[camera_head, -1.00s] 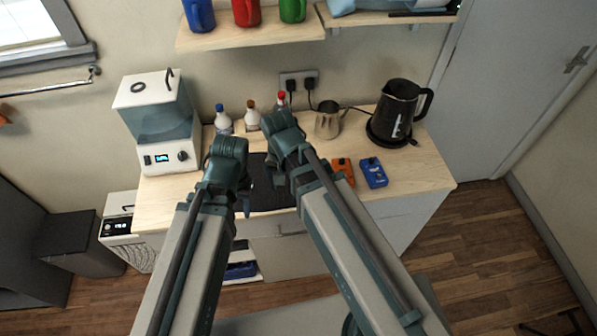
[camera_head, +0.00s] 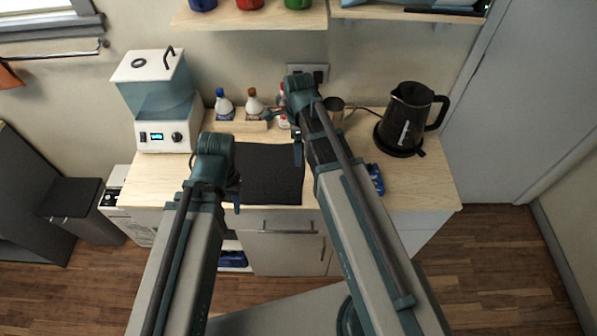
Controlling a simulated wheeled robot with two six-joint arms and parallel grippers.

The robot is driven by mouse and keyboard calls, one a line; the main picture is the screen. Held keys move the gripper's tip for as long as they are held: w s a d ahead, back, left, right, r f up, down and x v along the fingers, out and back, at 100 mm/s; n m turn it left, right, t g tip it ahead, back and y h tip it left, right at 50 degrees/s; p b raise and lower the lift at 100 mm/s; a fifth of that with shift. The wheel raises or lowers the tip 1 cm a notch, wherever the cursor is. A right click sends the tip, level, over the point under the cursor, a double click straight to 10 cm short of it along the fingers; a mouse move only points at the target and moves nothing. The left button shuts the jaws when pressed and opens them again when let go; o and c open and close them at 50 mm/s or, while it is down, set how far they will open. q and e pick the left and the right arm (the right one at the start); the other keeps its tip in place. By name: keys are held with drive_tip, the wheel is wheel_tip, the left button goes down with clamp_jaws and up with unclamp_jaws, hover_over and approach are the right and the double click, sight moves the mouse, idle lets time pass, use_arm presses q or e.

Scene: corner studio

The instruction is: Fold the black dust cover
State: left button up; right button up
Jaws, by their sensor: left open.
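The black dust cover (camera_head: 270,174) lies flat on the wooden counter as a dark rectangle, its front edge close to the counter's front edge. My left gripper (camera_head: 237,203) is at the cover's front left corner, open, with its fingers mostly hidden by my wrist. I cannot tell whether it touches the cloth. My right gripper (camera_head: 298,152) is at the cover's far right side, mostly hidden behind my own arm. Its jaws are too small and covered to read.
A white dispenser (camera_head: 160,137) stands left on the counter (camera_head: 421,186). Capped bottles (camera_head: 224,108) and a metal pitcher (camera_head: 334,108) stand at the back. A black kettle (camera_head: 405,118) is at the right. A blue box (camera_head: 376,178) is partly behind my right arm.

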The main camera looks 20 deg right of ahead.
sight(299, 172)
wheel_tip(299, 172, down, 10)
drive_tip(key=b, duration=0.9)
drive_tip(key=shift+b, duration=0.3)
drive_tip(key=shift+s+r, duration=0.1)
clamp_jaws()
idle(0.5)
